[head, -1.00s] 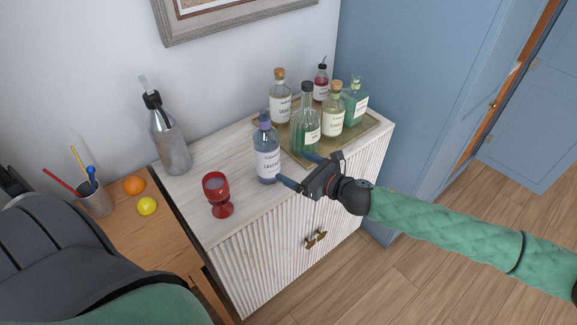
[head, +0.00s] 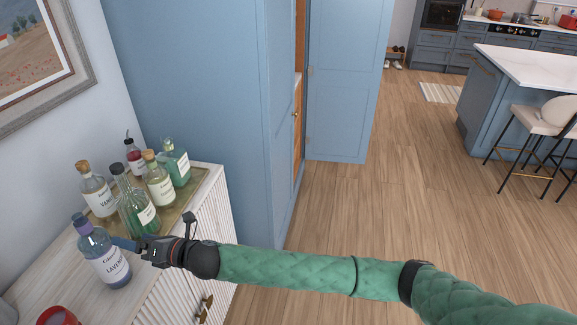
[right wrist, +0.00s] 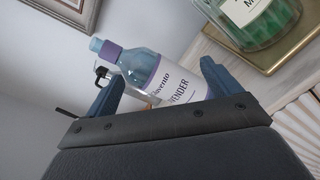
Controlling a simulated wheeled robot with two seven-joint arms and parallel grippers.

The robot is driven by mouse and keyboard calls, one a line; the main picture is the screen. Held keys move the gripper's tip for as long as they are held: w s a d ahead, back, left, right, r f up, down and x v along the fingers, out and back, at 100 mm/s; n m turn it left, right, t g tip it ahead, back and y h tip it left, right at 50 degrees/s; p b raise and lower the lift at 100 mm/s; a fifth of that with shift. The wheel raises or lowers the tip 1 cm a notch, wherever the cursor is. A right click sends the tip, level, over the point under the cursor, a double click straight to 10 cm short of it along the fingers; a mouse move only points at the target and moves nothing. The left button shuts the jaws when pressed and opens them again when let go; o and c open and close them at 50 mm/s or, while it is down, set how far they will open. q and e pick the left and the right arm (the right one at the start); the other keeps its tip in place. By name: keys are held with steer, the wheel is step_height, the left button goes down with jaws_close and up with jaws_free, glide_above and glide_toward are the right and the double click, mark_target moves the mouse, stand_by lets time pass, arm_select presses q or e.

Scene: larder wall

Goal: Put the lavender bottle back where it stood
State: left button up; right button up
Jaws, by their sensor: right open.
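The lavender bottle (head: 108,265), blue-violet with a purple cap and white label, stands upright on the pale cabinet top, in front of the tray and off it. My right gripper (head: 128,244) is at the bottle's right side in the head view. In the right wrist view the bottle (right wrist: 140,65) shows between the two spread blue fingers (right wrist: 160,85), which are open; I cannot tell whether they touch it. My left gripper is not in view.
A brass tray (head: 188,203) behind holds several bottles, among them a green one (head: 137,212) close to the lavender bottle. A red glass (head: 58,316) stands at the lower left. A blue cupboard wall (head: 195,90) rises behind the cabinet.

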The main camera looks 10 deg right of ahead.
steer(key=w+d+f+m+t+h, duration=0.6)
steer(key=d+f+m, duration=0.6)
steer(key=m, duration=0.5)
steer(key=d+f+m+g+h, duration=0.2)
steer(key=d+f+m+h, duration=0.3)
steer(key=f, duration=0.7)
steer(key=d+f+m+g, duration=0.1)
steer(key=d+f+m, duration=0.2)
steer(key=d+f, duration=0.7)
steer(key=s+d+f+m+g+h, duration=0.1)
steer(key=s+d+f+m+g, duration=0.15)
steer(key=s+d+f, duration=0.45)
steer(key=s+d+f+m+g+h, duration=0.1)
steer(key=s+d+f+m+h, duration=0.2)
steer(key=s+f, duration=0.85)
steer(key=s+d+f+m+g, duration=0.2)
steer(key=s+d+f+m, duration=0.3)
steer(key=f, duration=0.7)
steer(key=s+d+f+g, duration=0.1)
steer(key=s+d+f, duration=0.1)
steer(key=s, duration=0.3)
steer(key=s+d+f+m+g, duration=0.1)
steer(key=s+d+f, duration=0.1)
steer(key=s, duration=0.4)
steer(key=s+d+f+m+g+h, duration=0.1)
steer(key=s+d+f, duration=0.1)
steer(key=s+f, duration=0.2)
steer(key=shift+s+d+f, duration=0.15)
steer(key=shift+s+f, duration=0.15)
steer(key=shift+s, duration=0.8)
